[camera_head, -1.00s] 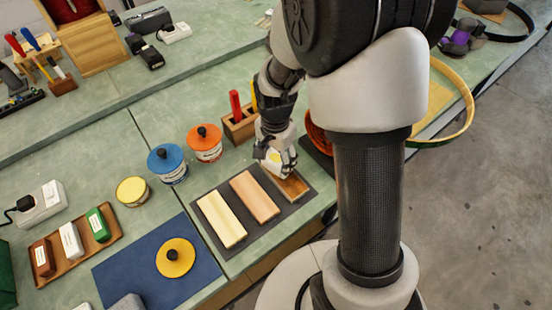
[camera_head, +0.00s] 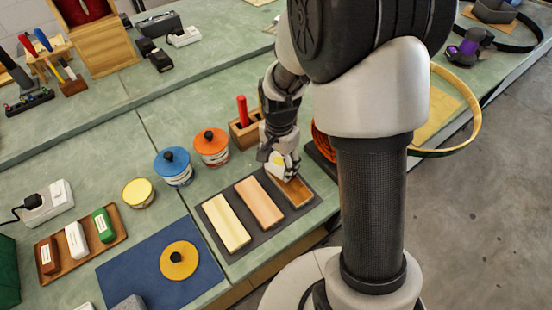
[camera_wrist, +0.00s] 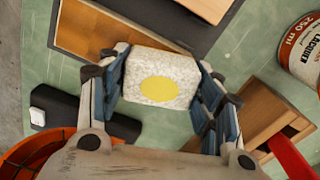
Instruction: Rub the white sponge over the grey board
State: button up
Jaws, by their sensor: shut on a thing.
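My gripper (camera_head: 281,166) is shut on a white speckled sponge (camera_wrist: 158,78) with a yellow oval on its face. In the wrist view a finger pad presses each side of it. The sponge is over the far end of a brown, tray-like wood piece (camera_head: 297,192), which also shows in the wrist view (camera_wrist: 100,32). I cannot tell whether sponge and wood touch. A flat dark grey board (camera_head: 238,247) lies under this piece, a pinkish plank (camera_head: 259,202) and a pale plank (camera_head: 226,222). None of the three upper pieces looks grey.
An orange-lidded tin (camera_head: 211,147), a blue-lidded tin (camera_head: 173,166) and a wooden holder (camera_head: 245,133) with a red-handled tool stand behind the boards. An orange bowl (camera_wrist: 38,155) is close to my gripper. A blue mat (camera_head: 140,262) with a yellow disc lies left.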

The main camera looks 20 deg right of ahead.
jog(key=shift+s+d, duration=0.2)
jog(key=shift+s, duration=0.55)
jog(key=shift+r, duration=0.1)
jog(key=shift+w+r+p, duration=0.1)
jog(key=shift+r+p, duration=2.4)
jog(key=shift+r, duration=0.4)
